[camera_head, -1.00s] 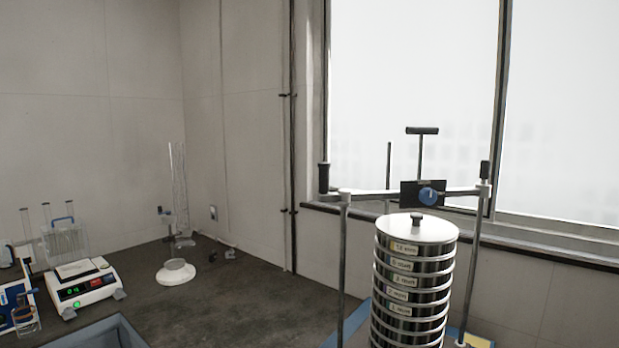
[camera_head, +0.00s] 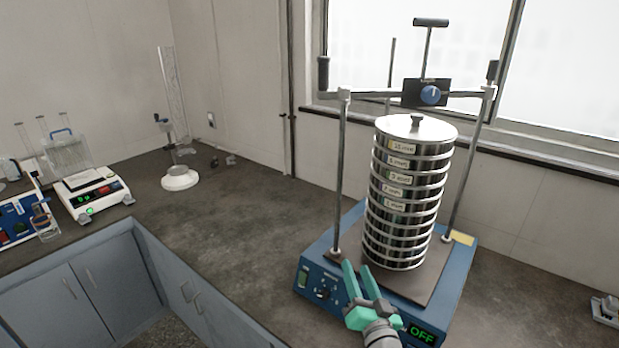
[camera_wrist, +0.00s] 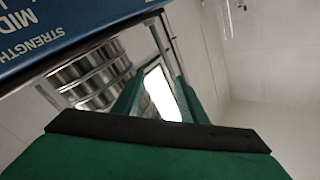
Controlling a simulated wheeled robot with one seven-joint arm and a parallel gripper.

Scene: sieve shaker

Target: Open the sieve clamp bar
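The sieve clamp bar (camera_head: 380,95) spans horizontally across the two upright rods, above the sieve stack. It carries a dark block with a blue knob (camera_head: 431,95) and a T-handle (camera_head: 430,23) rising from it. The sieve stack (camera_head: 405,205) stands upright with a lid on the blue shaker base (camera_head: 318,285); it also shows in the wrist view (camera_wrist: 88,78). My gripper (camera_head: 358,270) is low in front of the base, well below the bar. Its two green fingers are apart with nothing between them; they also show in the wrist view (camera_wrist: 160,95).
A black grip (camera_head: 323,72) stands at the bar's left end and a shorter one (camera_head: 492,70) at its right. The base display reads OFF. A balance (camera_head: 92,190) and a white dish stand (camera_head: 180,178) are at left. The dark counter (camera_head: 245,225) between is mostly clear.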

